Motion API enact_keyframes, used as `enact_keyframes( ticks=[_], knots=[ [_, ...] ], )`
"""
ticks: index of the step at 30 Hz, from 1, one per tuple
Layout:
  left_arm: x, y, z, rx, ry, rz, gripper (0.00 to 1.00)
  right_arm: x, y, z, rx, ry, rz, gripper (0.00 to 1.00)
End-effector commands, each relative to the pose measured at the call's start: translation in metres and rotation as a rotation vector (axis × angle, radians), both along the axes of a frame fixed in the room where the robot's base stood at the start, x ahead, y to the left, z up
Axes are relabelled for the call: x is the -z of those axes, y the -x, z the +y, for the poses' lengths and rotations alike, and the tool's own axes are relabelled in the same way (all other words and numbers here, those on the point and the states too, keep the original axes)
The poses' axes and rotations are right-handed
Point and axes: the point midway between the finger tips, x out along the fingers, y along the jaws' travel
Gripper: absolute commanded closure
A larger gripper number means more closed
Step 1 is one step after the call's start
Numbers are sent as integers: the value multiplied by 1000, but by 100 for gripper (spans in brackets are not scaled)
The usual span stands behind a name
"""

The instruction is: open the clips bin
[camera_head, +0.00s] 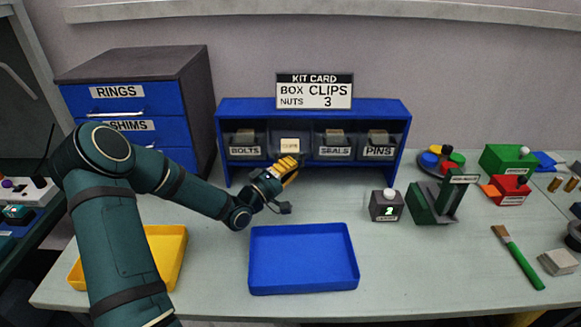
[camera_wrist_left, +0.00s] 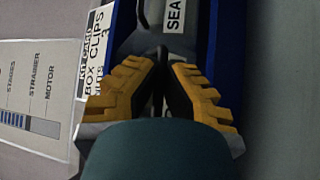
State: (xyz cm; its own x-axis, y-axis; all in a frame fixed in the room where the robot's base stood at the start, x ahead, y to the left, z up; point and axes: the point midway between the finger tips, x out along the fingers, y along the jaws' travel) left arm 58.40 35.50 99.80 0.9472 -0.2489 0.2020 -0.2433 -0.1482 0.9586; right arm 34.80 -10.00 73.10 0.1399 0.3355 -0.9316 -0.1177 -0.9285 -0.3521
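The clips bin (camera_head: 290,145) is a dark bin in the blue rack (camera_head: 223,150), between the bolts bin (camera_head: 245,148) and the seals bin (camera_head: 334,146). Its small label is barely readable and its lower front is hidden by my left gripper (camera_head: 289,165). The gripper's yellow fingers are right at the bin's front. In the left wrist view the gripper (camera_wrist_left: 160,65) has its dark pads drawn together at the tips; whether a bit of the bin is between them is unclear. The bin looks in line with its neighbours. My right gripper is out of view.
A blue tray (camera_head: 304,287) lies in front of the rack, and a yellow tray (camera_head: 177,245) sits partly behind my left arm. A drawer cabinet (camera_head: 120,92) stands left. A small counter box (camera_head: 386,206) and green fixture (camera_head: 430,205) stand right. The kit card (camera_head: 314,92) tops the rack.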

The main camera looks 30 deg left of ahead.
Motion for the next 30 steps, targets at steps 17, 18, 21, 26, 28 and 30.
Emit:
enact_keyframes(
  ticks=[17, 18, 21, 26, 28, 30],
  knots=[
    [0, 0, 0, 0, 0, 0, 61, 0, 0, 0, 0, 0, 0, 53],
    [0, 0, 0, 0, 0, 0, 61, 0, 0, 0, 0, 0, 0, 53],
    [1, 2, 1, 0, 0, 1, 61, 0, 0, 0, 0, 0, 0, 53],
    [4, 18, 6, -3, -1, 2, 61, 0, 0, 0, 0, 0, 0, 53],
    [7, 30, 9, -3, 0, 4, 61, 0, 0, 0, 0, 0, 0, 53],
    [10, 44, 13, -4, -1, 3, 61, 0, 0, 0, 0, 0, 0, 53]
  ],
)
